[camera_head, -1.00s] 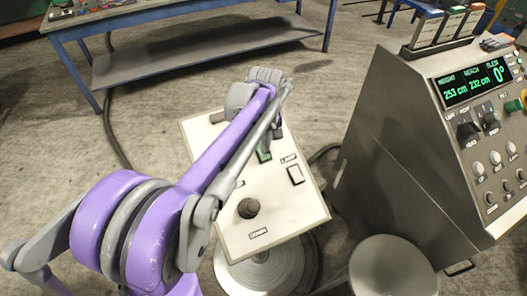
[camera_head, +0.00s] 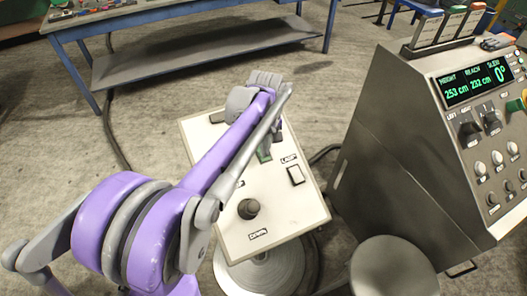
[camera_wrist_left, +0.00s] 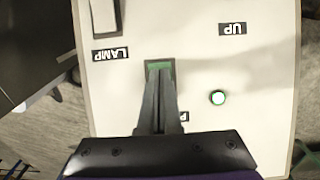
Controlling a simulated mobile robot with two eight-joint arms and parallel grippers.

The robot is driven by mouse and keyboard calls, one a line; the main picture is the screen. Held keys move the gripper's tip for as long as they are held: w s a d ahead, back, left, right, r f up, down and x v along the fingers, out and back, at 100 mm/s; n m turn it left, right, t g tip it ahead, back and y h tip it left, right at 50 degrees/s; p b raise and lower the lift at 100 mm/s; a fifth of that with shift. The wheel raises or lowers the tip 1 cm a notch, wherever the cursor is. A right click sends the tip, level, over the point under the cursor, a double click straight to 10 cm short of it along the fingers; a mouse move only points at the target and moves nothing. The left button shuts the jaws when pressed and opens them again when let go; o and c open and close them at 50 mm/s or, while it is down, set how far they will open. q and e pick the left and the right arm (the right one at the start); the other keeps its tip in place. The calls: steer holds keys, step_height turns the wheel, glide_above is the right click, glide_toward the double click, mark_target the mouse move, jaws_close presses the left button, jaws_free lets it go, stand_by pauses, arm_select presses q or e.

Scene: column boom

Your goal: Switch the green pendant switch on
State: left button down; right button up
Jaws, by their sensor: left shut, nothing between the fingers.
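The green switch (camera_head: 264,155) sits on the pale pendant box, partly hidden by my left gripper. In the left wrist view the green switch (camera_wrist_left: 160,65) shows as a green strip in a dark frame, just beyond the fingertips. My left gripper (camera_head: 270,143) is shut and empty, with its fingertips at the switch; whether they touch it I cannot tell. A small round light with a green rim and bright white centre (camera_wrist_left: 217,98) is to the right of the fingers in that view. My right gripper is not in view.
The pendant box (camera_head: 290,218) also bears a white LAMP rocker (camera_head: 296,174) and a dark knob (camera_head: 249,208) near the DOWN label. A grey control console (camera_head: 400,150) stands at right, beside a round stool (camera_head: 392,268). A blue-framed bench (camera_head: 190,52) is behind.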

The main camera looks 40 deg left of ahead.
arm_select(q)
steer(key=shift+r, duration=0.1)
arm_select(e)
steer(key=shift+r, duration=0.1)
arm_select(q)
step_height(320, 180, up, 7)
steer(key=p, duration=0.4)
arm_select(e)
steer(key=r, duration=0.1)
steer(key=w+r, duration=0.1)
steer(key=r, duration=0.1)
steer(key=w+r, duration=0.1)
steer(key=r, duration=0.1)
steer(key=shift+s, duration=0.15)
arm_select(q)
steer(key=s+d+f+m+t, duration=0.2)
steer(key=s+d+f+m, duration=0.1)
steer(key=s+d+m, duration=0.3)
steer(key=s+d+f+m+t, duration=0.3)
steer(key=s+d+m, duration=0.3)
steer(key=d, duration=0.3)
steer(key=shift+s+f+m+t, duration=0.3)
steer(key=shift+s+f, duration=0.15)
steer(key=shift+s, duration=0.3)
